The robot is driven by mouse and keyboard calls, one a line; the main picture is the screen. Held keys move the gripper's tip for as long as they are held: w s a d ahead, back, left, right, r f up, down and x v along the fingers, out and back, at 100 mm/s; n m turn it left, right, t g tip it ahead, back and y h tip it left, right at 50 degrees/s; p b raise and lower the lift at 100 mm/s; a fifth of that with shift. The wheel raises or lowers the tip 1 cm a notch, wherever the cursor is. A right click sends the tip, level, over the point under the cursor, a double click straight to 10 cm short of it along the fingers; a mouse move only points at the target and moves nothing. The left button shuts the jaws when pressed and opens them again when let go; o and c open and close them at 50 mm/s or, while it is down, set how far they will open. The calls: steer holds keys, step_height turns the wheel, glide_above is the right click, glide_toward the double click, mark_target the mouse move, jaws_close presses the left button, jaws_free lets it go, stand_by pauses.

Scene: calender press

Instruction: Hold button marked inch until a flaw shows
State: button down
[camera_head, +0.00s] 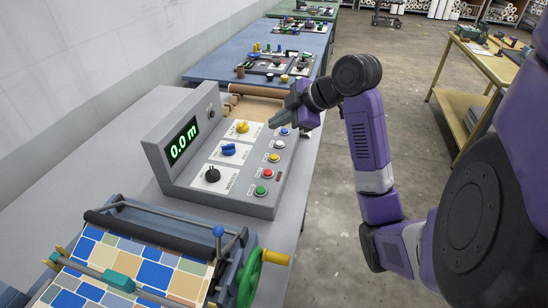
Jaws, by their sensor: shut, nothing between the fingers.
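A grey control console (231,195) stands on the table with a sloped panel. A column of round buttons runs down its right side: blue (284,131), white (279,144), yellow (274,157), red (267,173) and green (260,190). Their labels are too small to read, so I cannot tell which is marked inch. A green display (183,141) reads 0.0 m. A patterned sheet (150,273) in blue and tan squares lies on the press at the front; no flaw is discernible. My gripper (273,123) is shut and empty, near the blue button; contact is unclear.
Yellow (241,127), blue (228,149) and black (212,174) knobs sit left of the buttons. The press has a green handwheel (249,278) and a blue-knobbed lever (218,232). A blue table (215,70) with other panels stands behind.

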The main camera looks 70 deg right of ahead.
mark_target(277, 158)
step_height(277, 158, down, 8)
steer(key=b, duration=0.6)
steer(key=shift+f, duration=0.1)
stand_by(1.7)
steer(key=shift+f+b, duration=0.45)
steer(key=shift+b, duration=0.05)
steer(key=shift+f+b, duration=0.35)
stand_by(0.5)
steer(key=shift+r, duration=0.15)
stand_by(1.8)
steer(key=shift+r+p, duration=0.65)
steer(key=shift+r, duration=0.05)
steer(key=shift+r+p, duration=2)
steer(key=shift+r, duration=0.5)
